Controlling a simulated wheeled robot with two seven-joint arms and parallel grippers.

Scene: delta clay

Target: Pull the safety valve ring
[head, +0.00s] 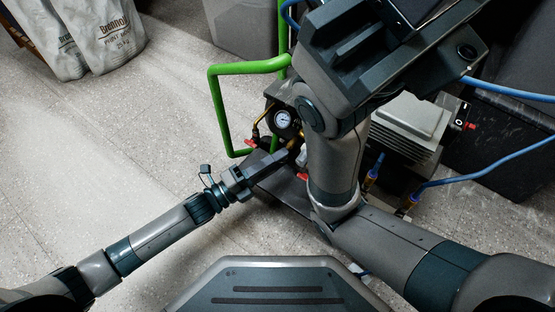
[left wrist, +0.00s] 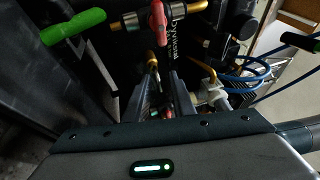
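My left gripper (head: 280,157) reaches in from the left to the valves and fittings at the front of the compressor (head: 413,120). In the left wrist view its two fingers (left wrist: 165,98) stand apart, with a gap between them. A small brass fitting (left wrist: 152,76) shows at the fingertips, by the gap. It may be the safety valve. I cannot make out its ring clearly, nor whether a finger touches it. My right arm rises across the middle of the head view and hides part of the compressor. I cannot make out its fingers.
A pressure gauge (head: 282,119) sits just beyond the left gripper. A green tubular handle (head: 213,105) stands to its left. A red valve lever (left wrist: 157,22) is above the fingers in the wrist view. Blue hoses (head: 490,155) run right. White sacks (head: 95,35) stand far left. The left floor is clear.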

